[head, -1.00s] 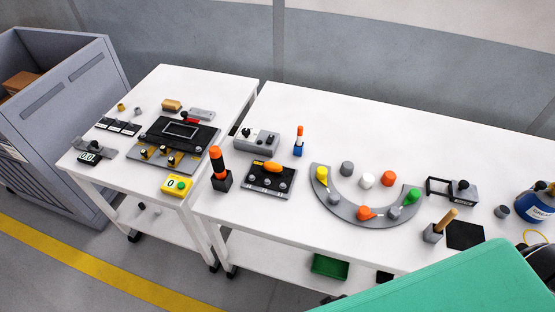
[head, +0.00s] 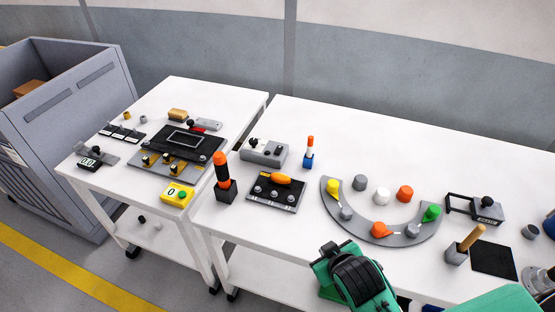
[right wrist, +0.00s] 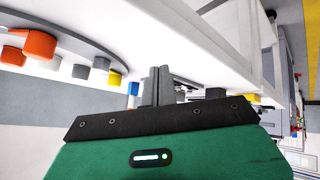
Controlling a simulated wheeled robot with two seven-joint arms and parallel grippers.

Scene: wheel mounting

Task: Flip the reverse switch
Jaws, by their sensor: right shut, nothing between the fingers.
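No switch in view carries a reverse label that I can read. A grey control box (head: 264,151) with a black knob and small controls stands at the back left of the right-hand table. A grey box with a black knob (head: 487,202) stands on that table's right side; its small label is unreadable. My right gripper (right wrist: 153,82) is shut and empty in the right wrist view, beside the table edge. In the head view my green right arm (head: 354,275) is at the table's front edge, with its fingertips hidden. My left gripper is out of view.
The grey curved rack (head: 340,223) with coloured knobs lies behind my right arm. A black panel with an orange handle (head: 276,193) and an orange-black upright handle (head: 223,178) stand to its left.

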